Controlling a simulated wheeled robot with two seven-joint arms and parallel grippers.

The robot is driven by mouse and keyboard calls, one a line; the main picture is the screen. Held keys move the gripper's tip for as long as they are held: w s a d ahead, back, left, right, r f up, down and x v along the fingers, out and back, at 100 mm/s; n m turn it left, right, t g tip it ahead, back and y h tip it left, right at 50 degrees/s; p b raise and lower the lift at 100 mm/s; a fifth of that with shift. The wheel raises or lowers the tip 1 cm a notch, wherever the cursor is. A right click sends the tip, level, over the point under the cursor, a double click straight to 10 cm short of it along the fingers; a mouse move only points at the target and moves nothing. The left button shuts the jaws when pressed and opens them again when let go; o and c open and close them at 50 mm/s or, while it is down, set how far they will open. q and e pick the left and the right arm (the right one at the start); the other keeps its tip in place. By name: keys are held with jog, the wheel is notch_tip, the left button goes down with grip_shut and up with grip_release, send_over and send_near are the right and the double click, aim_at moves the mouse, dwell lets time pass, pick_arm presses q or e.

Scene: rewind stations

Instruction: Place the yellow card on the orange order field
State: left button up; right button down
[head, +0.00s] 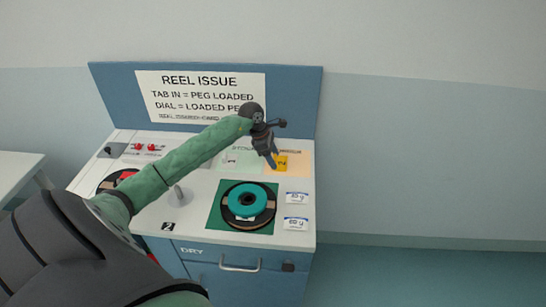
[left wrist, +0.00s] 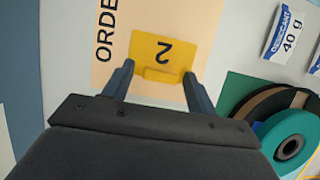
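The yellow card (head: 281,164), marked 2 and with a small raised tab, lies over the pale orange order field (head: 301,161) at the back right of the station. In the left wrist view the card (left wrist: 165,50) appears flat within the field (left wrist: 115,75), whose lettering "ORDE" is partly cut off. My left gripper (head: 272,162) points down at the card. In the left wrist view its two fingers (left wrist: 158,80) are apart, with clear gaps on both sides of the tab. It holds nothing. My right gripper is not in view.
A teal reel (head: 233,200) sits on a dark green square in front of the card. Two white desiccant packets (head: 296,198) lie to its right. A sign board (head: 305,100) stands behind the station. A red reel (head: 115,180) is partly hidden by my left arm.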

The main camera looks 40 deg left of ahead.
pick_arm(q)
jog(key=shift+r, duration=0.15)
jog(key=shift+s+a+r, duration=0.1)
jog(key=shift+a+r, duration=0.1)
jog(key=shift+r, duration=0.15)
jog(key=b+v, duration=0.3)
jog(key=v, duration=0.8)
jog(key=shift+b, duration=0.4)
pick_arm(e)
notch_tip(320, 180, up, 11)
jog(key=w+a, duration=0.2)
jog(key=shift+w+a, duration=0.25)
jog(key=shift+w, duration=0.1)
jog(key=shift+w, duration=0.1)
